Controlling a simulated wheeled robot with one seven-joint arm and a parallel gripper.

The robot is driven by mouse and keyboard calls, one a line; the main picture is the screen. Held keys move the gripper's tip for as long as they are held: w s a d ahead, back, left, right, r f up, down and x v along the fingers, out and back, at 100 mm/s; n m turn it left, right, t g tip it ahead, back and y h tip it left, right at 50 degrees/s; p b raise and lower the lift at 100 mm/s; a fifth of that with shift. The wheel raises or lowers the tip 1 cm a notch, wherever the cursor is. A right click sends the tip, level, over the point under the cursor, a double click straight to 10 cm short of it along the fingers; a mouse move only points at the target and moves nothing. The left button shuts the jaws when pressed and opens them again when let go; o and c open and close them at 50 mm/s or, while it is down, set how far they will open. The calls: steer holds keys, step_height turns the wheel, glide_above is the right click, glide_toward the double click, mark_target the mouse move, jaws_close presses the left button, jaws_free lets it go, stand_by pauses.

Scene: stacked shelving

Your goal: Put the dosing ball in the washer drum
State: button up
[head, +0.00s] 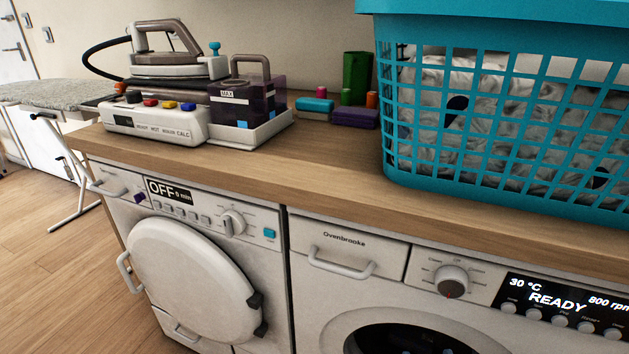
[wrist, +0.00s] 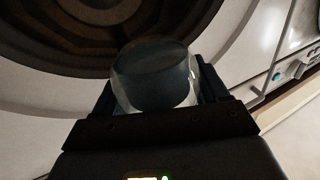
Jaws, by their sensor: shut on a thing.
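In the wrist view my gripper (wrist: 158,95) is shut on the dosing ball (wrist: 155,68), a clear, rounded cup-like piece that looks dark inside. The ball is held in front of a round, dark opening (wrist: 70,35) with a pale rim, which looks like the washer drum. The ball appears outside or at the mouth of the opening; the exact depth cannot be told. In the head view the washer (head: 340,300) reads READY, and only the top of its dark round opening (head: 410,340) shows. My gripper and the ball are not in the head view.
A dryer (head: 190,275) with a shut round door and a display reading OFF stands left of the washer. On the wooden worktop (head: 330,180) stand a steam iron station (head: 180,90), small coloured items and a teal laundry basket (head: 480,190). An ironing board (head: 45,95) is at far left.

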step_height(320, 180, up, 8)
steer(key=s+p, duration=0.1)
steer(key=p, duration=1)
steer(key=shift+s+d, duration=0.15)
steer(key=shift+d, duration=0.05)
steer(key=shift+d, duration=0.15)
steer(key=shift+f, duration=0.1)
stand_by(0.9)
